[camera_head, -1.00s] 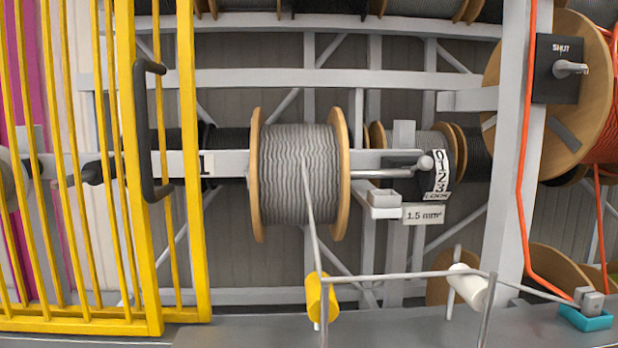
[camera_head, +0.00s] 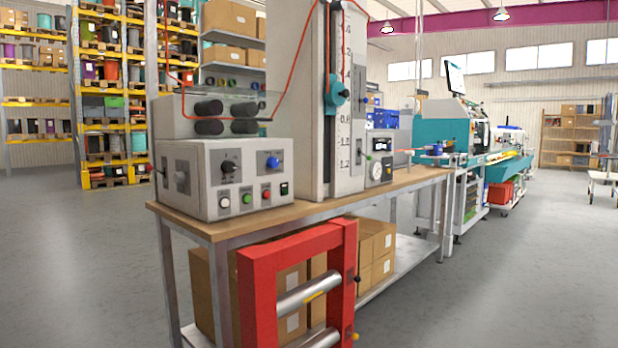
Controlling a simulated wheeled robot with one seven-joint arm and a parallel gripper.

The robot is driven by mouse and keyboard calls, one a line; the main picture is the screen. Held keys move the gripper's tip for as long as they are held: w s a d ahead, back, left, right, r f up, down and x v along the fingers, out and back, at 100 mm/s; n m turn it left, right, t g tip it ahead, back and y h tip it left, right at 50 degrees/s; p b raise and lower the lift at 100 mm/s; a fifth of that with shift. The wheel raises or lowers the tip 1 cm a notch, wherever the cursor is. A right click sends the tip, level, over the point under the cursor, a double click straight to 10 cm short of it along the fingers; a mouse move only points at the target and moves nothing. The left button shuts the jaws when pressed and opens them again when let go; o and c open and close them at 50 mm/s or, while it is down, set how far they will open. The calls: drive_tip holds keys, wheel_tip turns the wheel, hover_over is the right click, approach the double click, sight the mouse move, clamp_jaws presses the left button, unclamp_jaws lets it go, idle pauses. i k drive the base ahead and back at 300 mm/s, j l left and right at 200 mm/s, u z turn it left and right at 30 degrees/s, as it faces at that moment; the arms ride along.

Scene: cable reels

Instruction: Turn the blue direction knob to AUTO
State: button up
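A blue direction knob (camera_head: 273,162) sits at the upper right of the front panel of a light grey control box (camera_head: 206,196). Its pointer and the lettering around it are too small to read. A black knob (camera_head: 228,166) is to its left. Green (camera_head: 247,198) and red (camera_head: 266,194) buttons lie below the blue knob. My gripper does not show in the head view.
The box stands on the left end of a wooden-topped workbench (camera_head: 400,184). A red frame with metal rollers (camera_head: 262,300) stands in front of the bench, and cardboard boxes (camera_head: 375,255) lie beneath it. Grey floor (camera_head: 90,270) at the left is clear.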

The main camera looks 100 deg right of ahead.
sight(272, 162)
drive_tip(key=z, duration=3)
